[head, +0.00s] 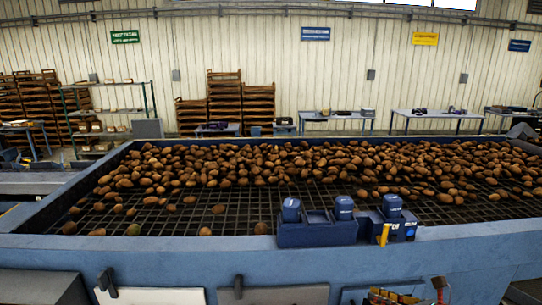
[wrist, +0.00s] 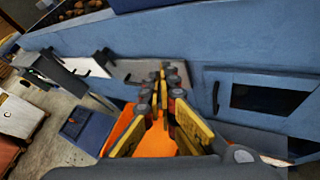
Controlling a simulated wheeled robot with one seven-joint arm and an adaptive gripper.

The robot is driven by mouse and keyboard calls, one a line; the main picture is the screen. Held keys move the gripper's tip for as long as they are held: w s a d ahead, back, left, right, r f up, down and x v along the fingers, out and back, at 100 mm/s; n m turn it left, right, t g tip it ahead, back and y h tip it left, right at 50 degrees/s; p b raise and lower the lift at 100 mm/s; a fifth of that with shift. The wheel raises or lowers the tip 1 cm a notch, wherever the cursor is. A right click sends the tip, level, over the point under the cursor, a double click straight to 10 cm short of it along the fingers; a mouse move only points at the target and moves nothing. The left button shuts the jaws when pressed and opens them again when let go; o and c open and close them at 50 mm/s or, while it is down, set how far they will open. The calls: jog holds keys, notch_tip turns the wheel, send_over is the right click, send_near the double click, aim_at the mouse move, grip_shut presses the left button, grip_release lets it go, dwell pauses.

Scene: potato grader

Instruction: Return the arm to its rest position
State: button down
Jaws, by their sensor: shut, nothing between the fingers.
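My gripper (wrist: 162,72) shows in the wrist view with its yellow and dark fingers together and nothing between them. It points along the blue side wall of the grader (wrist: 240,45), in front of its lower panels and apart from them as far as I can tell. In the head view my gripper (head: 400,297) shows only in part at the bottom edge, right of centre, low in front of the grader's wall (head: 200,255). The rest of my arm is out of the head view.
Many potatoes (head: 300,165) lie on the grader's dark mesh (head: 235,215). Blue control boxes (head: 318,228) sit on the near rim. Panels with black handles (head: 108,283) line the wall below. In the wrist view a blue bin (wrist: 88,128) stands on the floor at left.

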jog(key=s+a+f+n+g+h+b, duration=0.2)
jog(key=s+a+f+n+h+b, duration=0.1)
jog(key=s+f+n+b, duration=0.8)
jog(key=s+a+f+n+g+h+b, duration=0.3)
jog(key=s+a+f+n+b, duration=0.3)
jog(key=s+f+n+b, duration=0.5)
jog(key=n+h+b, duration=0.1)
jog(key=n+b, duration=0.5)
jog(key=n, duration=0.5)
jog(key=shift+s+a+f, duration=0.2)
jog(key=shift+s+f, duration=0.05)
jog(key=shift+f, duration=0.05)
